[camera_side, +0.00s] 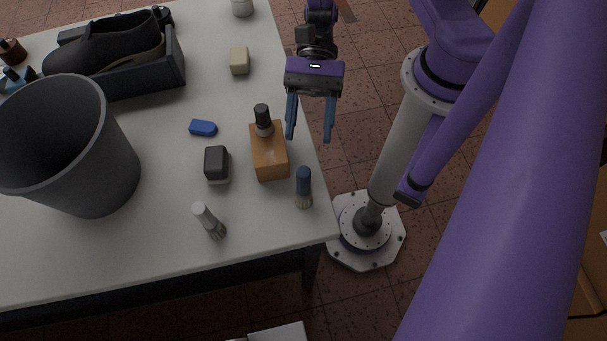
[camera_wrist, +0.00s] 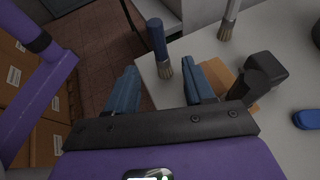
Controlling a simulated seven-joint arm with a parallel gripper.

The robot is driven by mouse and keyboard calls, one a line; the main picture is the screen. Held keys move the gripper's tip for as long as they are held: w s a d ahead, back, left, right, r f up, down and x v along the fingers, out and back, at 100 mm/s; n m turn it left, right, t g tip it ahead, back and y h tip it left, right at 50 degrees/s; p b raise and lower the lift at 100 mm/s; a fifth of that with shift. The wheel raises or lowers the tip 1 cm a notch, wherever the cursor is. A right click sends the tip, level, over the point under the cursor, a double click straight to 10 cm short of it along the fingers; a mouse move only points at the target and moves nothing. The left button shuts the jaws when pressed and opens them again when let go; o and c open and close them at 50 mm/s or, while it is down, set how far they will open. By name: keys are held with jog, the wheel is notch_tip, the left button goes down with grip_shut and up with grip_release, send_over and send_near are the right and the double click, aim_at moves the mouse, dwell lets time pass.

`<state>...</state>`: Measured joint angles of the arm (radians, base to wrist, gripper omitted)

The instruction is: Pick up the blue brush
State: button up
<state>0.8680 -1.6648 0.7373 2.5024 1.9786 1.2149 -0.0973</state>
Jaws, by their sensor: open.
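The blue brush (camera_side: 304,187) stands upright, bristles down, near the right front corner of the white table. In the wrist view the blue brush (camera_wrist: 157,46) is beyond the fingertips, between them and nearer the right one. My gripper (camera_side: 311,137) is open and empty, its blue fingers pointing down by the table's right edge, apart from the brush. In the wrist view my gripper (camera_wrist: 163,80) also shows open, with nothing between the fingers.
An orange-brown bottle with a black cap (camera_side: 269,155) stands close to the brush. A white brush (camera_side: 208,220), black-topped block (camera_side: 216,163), blue block (camera_side: 203,128) and beige block (camera_side: 239,61) are nearby. A grey bin (camera_side: 118,170) and shoe (camera_side: 105,45) in a dark tray (camera_side: 172,75) are left.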

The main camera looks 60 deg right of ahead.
aim_at(304, 181)
jog(key=x, duration=0.4)
jog(key=shift+r+x, duration=0.2)
jog(key=shift+x, duration=1.15)
jog(key=shift+r+x, duration=0.2)
jog(key=shift+x, duration=1.15)
jog(key=shift+s+a, duration=0.15)
grip_shut()
